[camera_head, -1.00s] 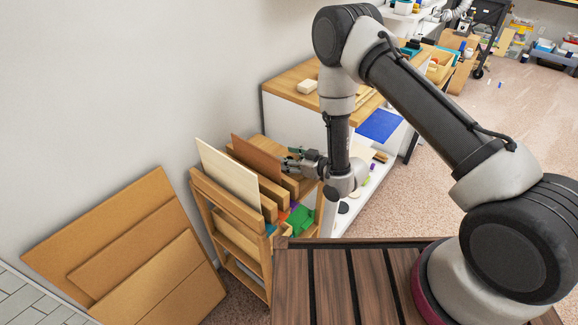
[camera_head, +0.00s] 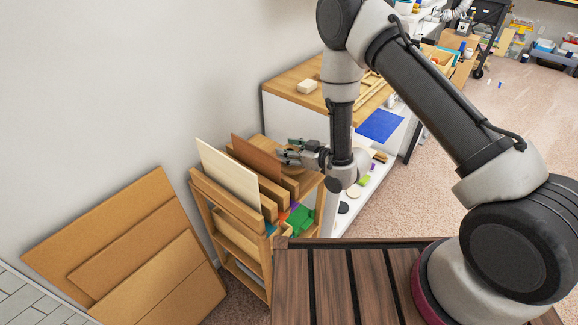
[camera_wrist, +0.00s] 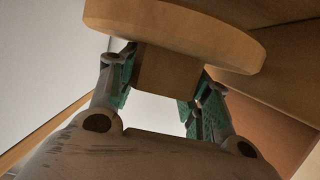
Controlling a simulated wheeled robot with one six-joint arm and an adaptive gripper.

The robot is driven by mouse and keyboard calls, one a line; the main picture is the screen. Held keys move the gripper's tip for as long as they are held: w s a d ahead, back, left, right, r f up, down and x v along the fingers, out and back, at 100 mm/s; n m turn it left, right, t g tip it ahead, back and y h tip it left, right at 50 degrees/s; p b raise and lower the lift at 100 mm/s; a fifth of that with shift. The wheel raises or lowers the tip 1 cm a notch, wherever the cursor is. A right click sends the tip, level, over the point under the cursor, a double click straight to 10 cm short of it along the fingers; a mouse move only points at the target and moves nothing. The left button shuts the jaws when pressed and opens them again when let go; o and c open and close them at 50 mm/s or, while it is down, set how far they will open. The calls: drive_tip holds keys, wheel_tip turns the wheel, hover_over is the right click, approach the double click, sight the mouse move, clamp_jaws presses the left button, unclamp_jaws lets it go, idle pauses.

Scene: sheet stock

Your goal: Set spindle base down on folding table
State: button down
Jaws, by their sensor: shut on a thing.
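My gripper (camera_head: 290,155) is at the back end of the slotted wooden rack, in front of the white cabinet. In the wrist view its green-padded fingers (camera_wrist: 160,95) are shut on the spindle base (camera_wrist: 175,28), a light wooden round plate with a square block under it. The block sits between the fingers, and the round plate lies beyond the fingertips. In the head view the base is small and mostly hidden by the gripper. I cannot pick out a folding table for certain in either view.
The wooden rack (camera_head: 228,200) holds upright boards, including a pale panel (camera_head: 228,175) and a brown panel (camera_head: 257,158), close beside my gripper. A wood-topped white cabinet (camera_head: 290,78) stands behind. Large brown sheets (camera_head: 135,250) lean on the wall. Carpet (camera_head: 450,130) is open at right.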

drive_tip(key=shift+r, duration=1.75)
